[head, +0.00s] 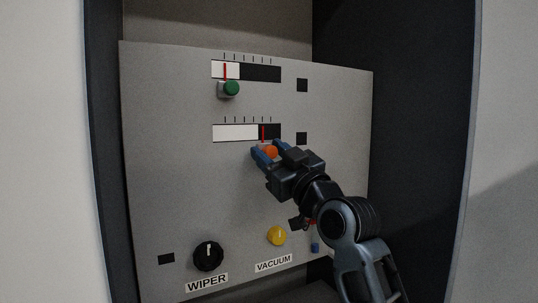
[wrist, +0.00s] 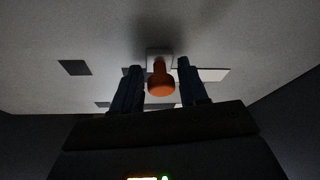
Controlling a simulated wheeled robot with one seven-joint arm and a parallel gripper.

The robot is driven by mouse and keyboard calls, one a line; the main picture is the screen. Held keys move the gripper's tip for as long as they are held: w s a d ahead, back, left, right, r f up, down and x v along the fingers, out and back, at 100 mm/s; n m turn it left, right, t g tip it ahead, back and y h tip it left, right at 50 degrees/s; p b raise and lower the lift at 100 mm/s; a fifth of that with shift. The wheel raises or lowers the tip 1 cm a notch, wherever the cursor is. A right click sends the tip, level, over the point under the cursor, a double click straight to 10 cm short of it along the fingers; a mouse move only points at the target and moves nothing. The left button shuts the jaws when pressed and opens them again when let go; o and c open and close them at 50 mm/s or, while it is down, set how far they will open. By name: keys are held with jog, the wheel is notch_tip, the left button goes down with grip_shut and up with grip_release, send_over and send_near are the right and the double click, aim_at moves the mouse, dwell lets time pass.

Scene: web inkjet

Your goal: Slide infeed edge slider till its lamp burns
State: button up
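The lower slider has an orange knob (head: 270,152), also seen in the wrist view (wrist: 160,82). Its scale (head: 235,133) is white on the left, with a red pointer right of the middle and a dark stretch beyond. My gripper (head: 267,151) is at this knob, one finger on each side. In the wrist view the open fingers (wrist: 160,90) show narrow gaps beside the knob. The dark square (head: 301,138) right of this scale looks unlit. No label naming either slider is readable; my arm hides part of the panel below.
An upper slider with a green knob (head: 231,88) sits above, its pointer left of the middle, beside another dark square (head: 302,85). Below are a black WIPER knob (head: 208,256), a yellow VACUUM knob (head: 276,236) and a small blue part (head: 315,247). Cabinet walls flank the panel.

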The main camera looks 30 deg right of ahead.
aim_at(274, 156)
jog(key=shift+o, duration=0.8)
jog(key=b+v, duration=0.1)
jog(key=v, duration=0.5)
jog(key=shift+s+f+b, duration=0.25)
jog(key=shift+b, duration=0.1)
jog(key=shift+s+f, duration=0.1)
jog(key=shift+s, duration=0.45)
